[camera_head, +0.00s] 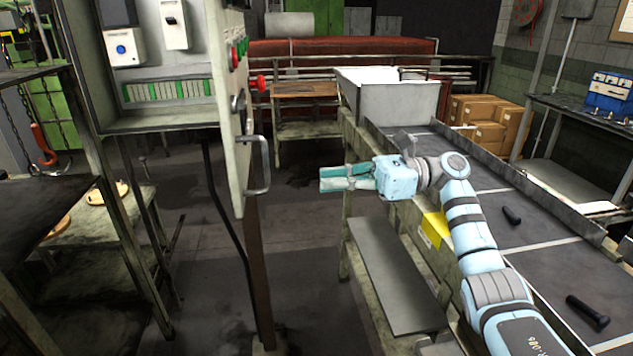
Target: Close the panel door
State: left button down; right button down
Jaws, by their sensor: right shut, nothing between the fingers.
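The panel door (232,83) stands open, seen nearly edge-on, at the right side of the grey electrical cabinet (158,124). It carries a metal handle (264,166) and red and green buttons on its outer face. The cabinet's inside shows white devices and a green terminal strip. My right gripper (322,180) is shut and empty. It is to the right of the door and slightly below the handle, with a gap between them. Its fingers point left. My left gripper is not in view.
A conveyor (480,190) with dark bolts runs along the right, under my right arm. A metal hopper (398,104) stands at its far end. A grey ledge (393,275) juts out below. Cardboard boxes (484,122) are behind. Open floor lies between door and conveyor.

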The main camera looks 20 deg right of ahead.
aim_at(246, 187)
jog(key=p+x, duration=0.2)
jog(key=x, duration=0.9)
jog(key=shift+w+a+r+p, duration=0.1)
jog(key=shift+w+a+p, duration=0.1)
jog(key=shift+a+p, duration=0.15)
jog(key=shift+w+a, duration=0.2)
jog(key=shift+a, duration=0.15)
jog(key=shift+s, duration=0.1)
